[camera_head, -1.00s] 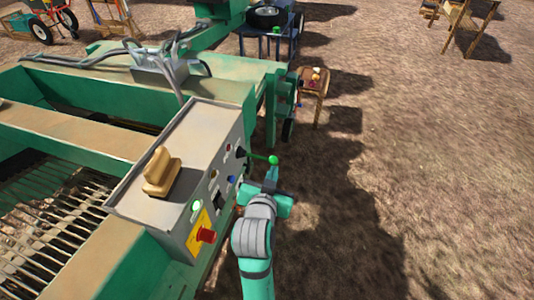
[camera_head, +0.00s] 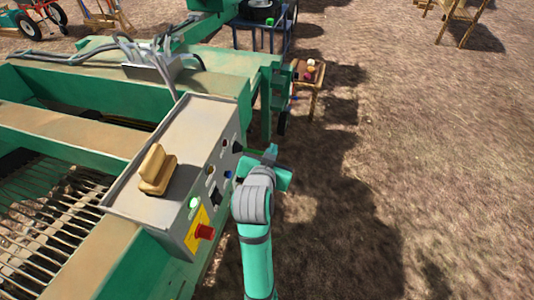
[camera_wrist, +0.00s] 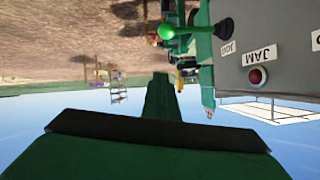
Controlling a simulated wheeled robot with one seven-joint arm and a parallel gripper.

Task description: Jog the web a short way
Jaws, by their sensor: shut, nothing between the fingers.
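The grey control box (camera_head: 178,138) stands on the green machine, with lights, dark knobs and a red button (camera_head: 204,232) on its right face. In the wrist view, upside down, a lever with a green ball (camera_wrist: 174,32) sticks out from a black base beside a label that seems to read JOG. My gripper (camera_head: 270,153) is shut and empty, just right of the box's far end. It hides the green ball in the head view; whether they touch I cannot tell. It also shows in the wrist view (camera_wrist: 160,90). The web of metal bars (camera_head: 45,220) lies at left.
A tan double-lobed object (camera_head: 157,170) sits on top of the box. A green light (camera_head: 194,203) glows near the red button. A small wooden table (camera_head: 310,72) with small items stands beyond my gripper. Open dirt ground lies to the right.

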